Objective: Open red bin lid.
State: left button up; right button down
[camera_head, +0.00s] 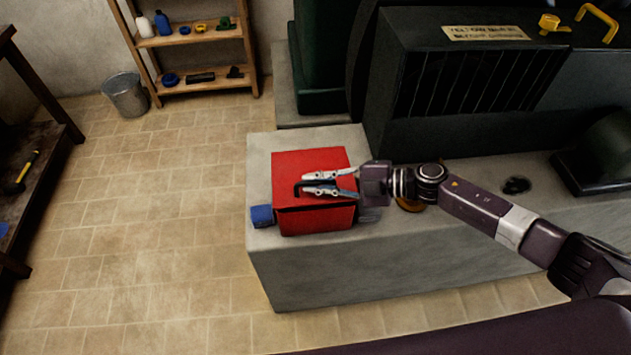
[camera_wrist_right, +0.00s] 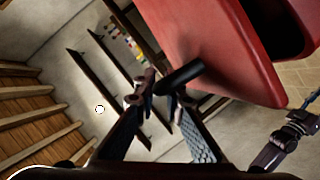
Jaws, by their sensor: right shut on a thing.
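The red bin (camera_head: 316,218) stands on the grey concrete block near its left corner. Its red lid (camera_head: 312,160) lies over the top and looks closed in the head view, with a black handle (camera_head: 298,189) on it. My right gripper (camera_head: 304,184) reaches in from the right over the lid, its fingers at the handle. In the right wrist view the fingers (camera_wrist_right: 158,100) are shut on the black handle (camera_wrist_right: 182,77), and the red lid (camera_wrist_right: 225,45) fills the upper right.
A blue block (camera_head: 262,216) sits beside the bin's left side. A dark green machine (camera_head: 470,75) stands behind on the right. A wooden shelf (camera_head: 200,82) and a metal bucket (camera_head: 126,95) are at the back left. The tiled floor (camera_head: 160,230) left of the block is clear.

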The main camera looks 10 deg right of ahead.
jog(key=w+r+p, duration=0.3)
jog(key=w+r, duration=0.2)
jog(key=r, duration=0.2)
dwell(0.4)
jog(key=c, duration=2.3)
grip_release()
